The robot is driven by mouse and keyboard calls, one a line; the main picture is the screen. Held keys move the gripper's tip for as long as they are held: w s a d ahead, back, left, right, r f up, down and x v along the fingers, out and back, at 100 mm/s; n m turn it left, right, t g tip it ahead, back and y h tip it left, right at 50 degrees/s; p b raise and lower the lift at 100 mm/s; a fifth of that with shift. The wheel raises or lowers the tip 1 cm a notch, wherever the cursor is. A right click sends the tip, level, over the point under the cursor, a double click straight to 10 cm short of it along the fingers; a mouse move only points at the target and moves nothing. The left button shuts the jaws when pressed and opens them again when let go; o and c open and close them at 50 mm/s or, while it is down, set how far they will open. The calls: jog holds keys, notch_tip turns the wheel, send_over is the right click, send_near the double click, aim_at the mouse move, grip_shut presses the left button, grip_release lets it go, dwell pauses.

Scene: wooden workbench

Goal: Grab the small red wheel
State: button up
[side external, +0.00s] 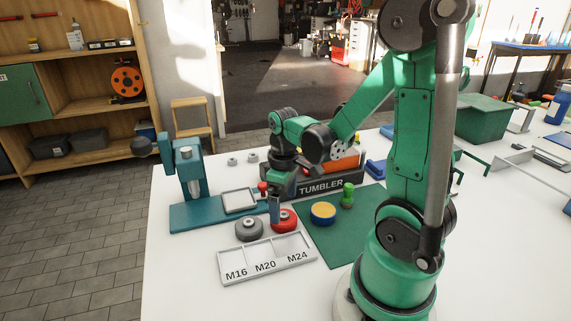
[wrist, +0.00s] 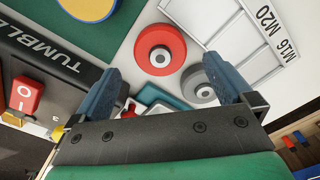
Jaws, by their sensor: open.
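The small red wheel (side external: 285,219) has a grey hub and lies flat on the white bench in front of my gripper (side external: 275,207). In the wrist view the red wheel (wrist: 160,48) shows whole, just beyond the fingertips and between their lines. My gripper (wrist: 162,66) is open with nothing between its two blue fingers. In the side view its fingers point down just left of and behind the red wheel. I cannot tell whether they touch it.
A grey wheel (side external: 249,230) lies left of the red one, close to the right finger in the wrist view. A white labelled tray (side external: 267,262) lies in front. A teal press (side external: 187,185), the TUMBLER box (side external: 340,184) and a yellow-blue disc (side external: 323,212) on a green mat (side external: 345,245) surround it.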

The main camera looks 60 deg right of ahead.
aim_at(284, 221)
jog(key=shift+f, duration=1.5)
jog(key=c, duration=1.2)
jog(key=shift+c, duration=0.2)
jog(key=shift+r, duration=0.15)
